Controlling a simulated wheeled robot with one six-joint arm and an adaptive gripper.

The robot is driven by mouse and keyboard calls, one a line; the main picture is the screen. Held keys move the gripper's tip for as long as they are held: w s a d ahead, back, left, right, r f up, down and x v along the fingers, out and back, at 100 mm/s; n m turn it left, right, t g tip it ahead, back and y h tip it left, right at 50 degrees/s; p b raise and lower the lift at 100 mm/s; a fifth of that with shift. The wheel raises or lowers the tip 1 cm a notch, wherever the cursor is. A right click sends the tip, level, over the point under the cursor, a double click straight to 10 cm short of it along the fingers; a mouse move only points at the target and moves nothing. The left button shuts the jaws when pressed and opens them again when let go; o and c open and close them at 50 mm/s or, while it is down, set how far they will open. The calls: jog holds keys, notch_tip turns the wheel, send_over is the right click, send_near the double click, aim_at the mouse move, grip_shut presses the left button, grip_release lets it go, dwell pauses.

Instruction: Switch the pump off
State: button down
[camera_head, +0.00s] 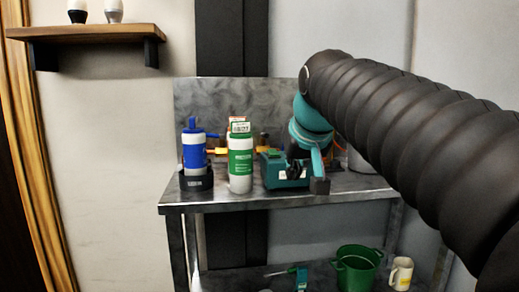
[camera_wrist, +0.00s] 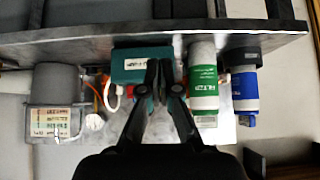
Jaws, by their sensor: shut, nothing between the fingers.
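A teal box with a pale label (camera_head: 272,168), which looks like the pump, stands on the metal bench between a green-and-white bottle and my arm. It also shows in the wrist view (camera_wrist: 128,64), where my fingers cover part of its right side. I cannot make out a switch or its position. A small red part (camera_wrist: 107,79) shows beside the box, with a white loop of hose or cable (camera_wrist: 112,98). My gripper (camera_wrist: 160,66) is shut and empty, its fingertips in front of the box; I cannot tell whether they touch it.
The green-and-white bottle (camera_head: 240,170) stands close left of the box, with a blue-and-white bottle (camera_head: 194,155) in a dark holder beyond it. A grey cylinder (camera_wrist: 60,82) is on the other side. The lower shelf holds a green bucket (camera_head: 357,270) and a white mug (camera_head: 402,274).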

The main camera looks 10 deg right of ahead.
jog(key=w+r+t+b, duration=0.2)
jog(key=w+r, duration=0.9)
jog(key=shift+r, duration=0.2)
jog(key=shift+a, duration=0.1)
jog(key=b, duration=0.1)
send_over(273, 153)
notch_tip(273, 153, down, 6)
jog(key=shift+f, duration=0.2)
notch_tip(273, 153, down, 2)
jog(key=shift+f+b, duration=0.25)
jog(key=shift+b, duration=0.6)
jog(key=shift+w+f, duration=0.15)
jog(key=shift+f, duration=0.5)
